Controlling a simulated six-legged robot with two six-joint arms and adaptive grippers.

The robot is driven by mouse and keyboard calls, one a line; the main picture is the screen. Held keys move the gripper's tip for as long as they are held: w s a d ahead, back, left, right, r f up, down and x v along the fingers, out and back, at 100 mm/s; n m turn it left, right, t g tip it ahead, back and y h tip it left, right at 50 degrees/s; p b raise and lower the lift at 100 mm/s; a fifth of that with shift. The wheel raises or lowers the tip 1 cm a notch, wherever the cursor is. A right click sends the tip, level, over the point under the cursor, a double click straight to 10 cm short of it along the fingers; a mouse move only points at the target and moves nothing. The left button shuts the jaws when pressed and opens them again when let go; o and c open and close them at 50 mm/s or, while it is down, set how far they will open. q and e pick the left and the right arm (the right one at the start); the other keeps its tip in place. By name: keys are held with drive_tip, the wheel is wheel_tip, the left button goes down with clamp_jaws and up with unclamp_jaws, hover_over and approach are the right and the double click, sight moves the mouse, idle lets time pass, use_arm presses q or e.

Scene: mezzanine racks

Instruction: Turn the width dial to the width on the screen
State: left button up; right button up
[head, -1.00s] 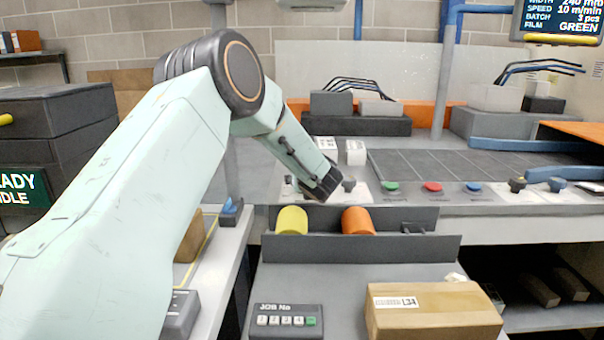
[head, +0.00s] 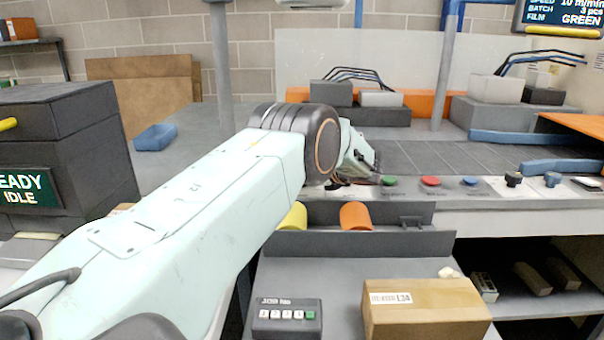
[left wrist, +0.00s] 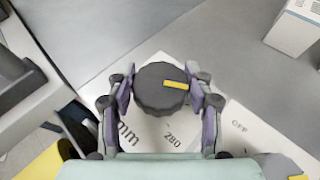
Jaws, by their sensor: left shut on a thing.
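The width dial (left wrist: 155,92) is a dark round knob with a yellow pointer bar, in the left wrist view. The bar points right and slightly down. Its white plate (left wrist: 128,118) shows "mm" and "280" below the knob; other marks are hidden. My left gripper (left wrist: 163,92) is shut on the dial, one finger on each side. In the head view my left arm's wrist covers the dial. The screen (head: 562,14) at the top right shows speed 10 m/min, batch 3 pcs and film GREEN; its width line is cut off. My right gripper is not in view.
Red (head: 430,181), green (head: 389,180) and blue (head: 470,181) buttons and two more knobs line the panel edge to the right. Yellow (head: 293,217) and orange (head: 356,216) rolls lie in the trough below. A cardboard box (head: 428,312) and keypad (head: 287,318) are nearer.

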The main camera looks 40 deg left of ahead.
use_arm(q)
drive_tip(key=shift+f, duration=0.1)
idle(0.5)
drive_tip(key=o, duration=1.2)
drive_tip(key=shift+c, duration=0.2)
drive_tip(key=v, duration=1.2)
drive_tip(key=x, duration=1.2)
drive_tip(key=shift+d, duration=0.1)
